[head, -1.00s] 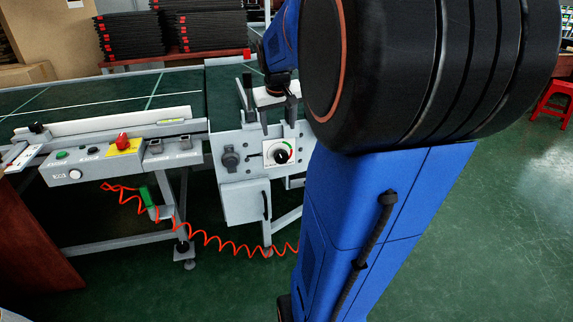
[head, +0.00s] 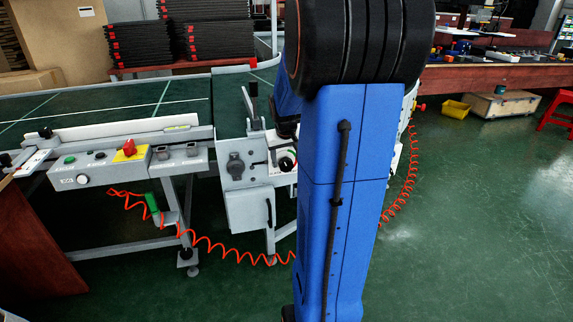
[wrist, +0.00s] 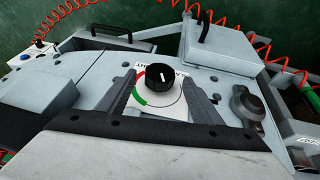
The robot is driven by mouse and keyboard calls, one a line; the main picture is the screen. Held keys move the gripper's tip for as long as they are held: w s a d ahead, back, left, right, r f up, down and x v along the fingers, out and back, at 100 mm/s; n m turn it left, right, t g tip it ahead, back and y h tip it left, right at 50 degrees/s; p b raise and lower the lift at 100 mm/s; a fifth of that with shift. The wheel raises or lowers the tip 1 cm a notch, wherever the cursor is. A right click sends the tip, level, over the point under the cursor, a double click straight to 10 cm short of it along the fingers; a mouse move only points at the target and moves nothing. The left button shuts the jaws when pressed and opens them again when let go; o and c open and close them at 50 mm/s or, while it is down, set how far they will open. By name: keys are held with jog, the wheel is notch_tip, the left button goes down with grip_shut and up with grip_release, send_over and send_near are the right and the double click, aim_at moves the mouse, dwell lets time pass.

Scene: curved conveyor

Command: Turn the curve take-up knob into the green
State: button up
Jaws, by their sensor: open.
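The take-up knob is a round black knob (wrist: 160,78) with a small white mark on its face. It sits on a white dial plate (wrist: 172,107) with a red arc at the left and a green arc (wrist: 142,99) at the lower left. I cannot tell exactly where the mark points. My gripper (wrist: 158,84) is open, one dark finger on either side of the knob in the wrist view; no contact shows. In the head view the knob (head: 286,163) is partly visible beside my blue arm, which hides part of the dial and gripper.
A control box with a red switch (head: 129,148) is further left. A coiled orange hose (head: 215,246) hangs below. A grey door box with a handle (head: 248,208) sits under the panel.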

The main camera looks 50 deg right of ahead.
aim_at(290, 165)
jog(key=shift+x, duration=1.7)
jog(key=shift+c, duration=0.4)
jog(key=c, duration=1)
jog(key=shift+d+t+y, duration=0.1)
jog(key=shift+t+y, duration=0.2)
jog(key=shift+y, duration=0.1)
jog(key=shift+s+d+m+t+y, duration=0.15)
jog(key=shift+m+t+y, duration=0.2)
jog(key=shift+y, duration=0.45)
jog(key=t+y, duration=0.1)
jog(key=m+t+y, duration=0.1)
jog(key=y, duration=0.1)
jog(key=shift+s+d+f, duration=0.15)
jog(key=shift+d, duration=0.15)
jog(key=t+y, duration=0.2)
jog(key=y, duration=0.1)
jog(key=m+t+y, duration=0.1)
jog(key=shift+s+d+f+t, duration=0.15)
jog(key=shift+f+t, duration=0.15)
jog(key=shift+t, duration=0.05)
jog(key=shift+y, duration=0.4)
